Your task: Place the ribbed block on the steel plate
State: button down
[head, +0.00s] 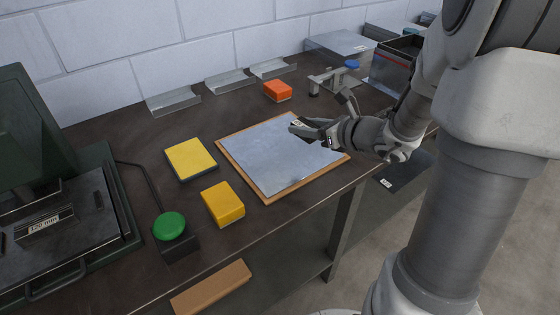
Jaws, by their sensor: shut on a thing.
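The steel plate (275,152) is a flat grey-blue sheet lying on a wooden board near the table's front edge. My gripper (300,127) is over the plate's far right part, reaching in from the right. It is shut on a small piece, mostly hidden by the fingers; a pale patch with a dark and yellow mark shows at the tips. I cannot tell if this is the ribbed block, or whether it touches the plate. No ribs can be made out on any block in view.
A yellow block (223,204) and a yellow-topped pad (190,159) lie left of the wooden board (242,176). An orange block (278,91) lies behind it. A green button (169,226) is at front left, beside a dark green machine (95,215). A clamp (330,80) stands behind my gripper.

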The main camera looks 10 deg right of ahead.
jog(key=shift+s+d+r+m+t+h+b, duration=0.15)
jog(key=shift+s+r+m+t+h+b, duration=0.15)
jog(key=shift+r+b, duration=0.2)
jog(key=shift+s+d+r+m+t+h+b, duration=0.1)
jog(key=shift+s+d+r+m+h+b, duration=0.05)
jog(key=shift+r+m+h+b, duration=0.35)
jog(key=b, duration=0.4)
send_over(276, 144)
notch_tip(276, 144, down, 7)
jog(key=shift+f, duration=0.1)
jog(key=shift+f+b, duration=1.05)
jog(key=shift+f, duration=0.8)
jog(key=shift+f, duration=0.2)
jog(key=shift+c, duration=2)
grip_release()
jog(key=shift+r, duration=0.1)
